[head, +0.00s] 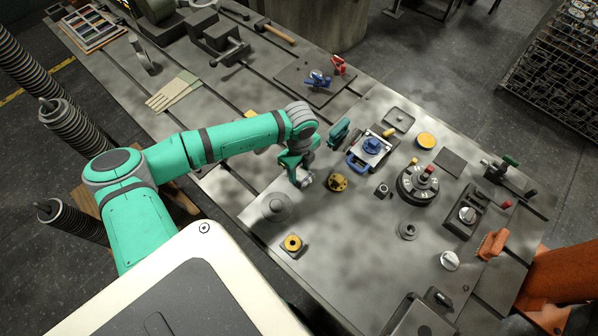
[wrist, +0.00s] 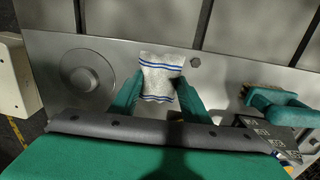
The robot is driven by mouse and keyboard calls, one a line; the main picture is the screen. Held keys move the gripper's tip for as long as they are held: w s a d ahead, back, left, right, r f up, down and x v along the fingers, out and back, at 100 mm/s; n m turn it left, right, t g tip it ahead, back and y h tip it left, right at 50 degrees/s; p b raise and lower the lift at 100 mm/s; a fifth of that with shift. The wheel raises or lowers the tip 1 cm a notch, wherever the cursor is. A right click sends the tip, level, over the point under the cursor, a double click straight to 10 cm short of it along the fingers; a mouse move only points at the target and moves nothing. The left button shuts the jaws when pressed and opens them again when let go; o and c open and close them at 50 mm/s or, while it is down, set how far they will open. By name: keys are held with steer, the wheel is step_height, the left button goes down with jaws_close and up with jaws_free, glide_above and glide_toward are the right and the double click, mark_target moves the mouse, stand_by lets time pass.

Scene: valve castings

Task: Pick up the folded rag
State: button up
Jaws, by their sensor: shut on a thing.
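The folded rag (wrist: 160,76) is white with blue stripes near its edges. In the wrist view it sits between the two green fingers of my gripper (wrist: 158,94), which is shut on it. In the head view my gripper (head: 298,174) points down over the left part of the grey table, and only a small pale bit of the rag (head: 307,181) shows beside the fingers. I cannot tell whether the rag touches the table.
A brass flanged part (head: 338,183) is close right of my gripper. A round grey disc (head: 277,207) lies to the left front. A green-handled brush (head: 339,133) and a blue clamped fixture (head: 369,151) stand behind to the right.

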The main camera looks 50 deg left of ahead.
steer(key=shift+r, duration=0.15)
steer(key=shift+r, duration=0.2)
step_height(320, 180, up, 2)
steer(key=shift+r, duration=0.1)
steer(key=s+r, duration=1)
steer(key=s, duration=0.4)
steer(key=shift+a, duration=0.15)
